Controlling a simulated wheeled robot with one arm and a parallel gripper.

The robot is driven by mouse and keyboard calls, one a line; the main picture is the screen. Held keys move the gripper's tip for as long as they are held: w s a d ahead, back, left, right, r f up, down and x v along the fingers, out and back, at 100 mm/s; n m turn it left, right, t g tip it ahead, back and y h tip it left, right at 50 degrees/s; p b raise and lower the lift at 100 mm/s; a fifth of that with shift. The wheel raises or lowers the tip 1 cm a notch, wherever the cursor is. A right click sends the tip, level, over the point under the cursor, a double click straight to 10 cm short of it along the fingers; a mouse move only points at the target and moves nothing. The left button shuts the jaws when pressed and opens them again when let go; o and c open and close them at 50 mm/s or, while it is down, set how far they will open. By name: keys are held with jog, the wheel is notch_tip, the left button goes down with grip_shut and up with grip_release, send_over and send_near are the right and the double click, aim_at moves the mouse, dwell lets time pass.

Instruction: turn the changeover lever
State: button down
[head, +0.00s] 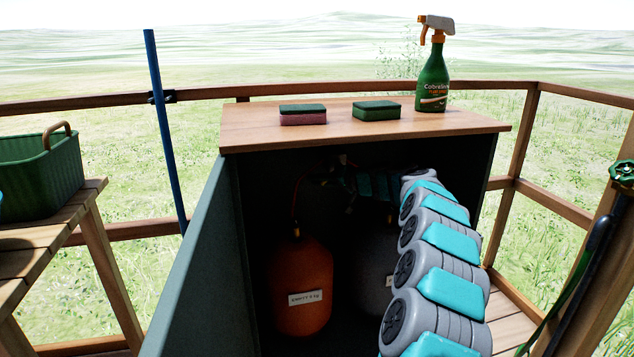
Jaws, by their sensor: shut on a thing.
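The open dark cabinet (190,270) holds an orange gas bottle (302,285) on the left and a grey gas bottle (370,262) on the right, partly behind my arm. A thin red hose rises from the orange bottle to dark fittings in the shade under the cabinet top. My gripper (328,178) reaches left inside the cabinet at these fittings, above and between the bottles. It is shut on a small part there, which appears to be the changeover lever. The lever's shape and angle are lost in shadow and behind the gripper.
On the cabinet's wooden top (240,135) stand a pink-and-green sponge (303,115), a green sponge (377,110) and a green spray bottle (433,80). A green basket (40,162) sits on a wooden bench (75,205) at left. The cabinet's side walls and top closely bound my arm.

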jog(key=f+h+b, duration=0.1)
jog(key=d+n+h+b, duration=0.1)
jog(key=b, duration=0.1)
jog(key=shift+w+d+f+n+g, duration=0.2)
jog(key=shift+f+n+g, duration=0.1)
jog(key=shift+f, duration=0.1)
jog(key=w+d+r+n+t+h+b, duration=0.1)
jog(key=w+d+n+t+h+b, duration=0.1)
jog(key=d+n+h, duration=0.7)
jog(key=shift+d+h+b, duration=0.75)
jog(key=shift+h+b, duration=0.1)
jog(key=shift+h, duration=1.05)
jog(key=shift+r, duration=0.15)
jog(key=c, duration=0.9)
grip_release()
jog(key=shift+o, duration=0.3)
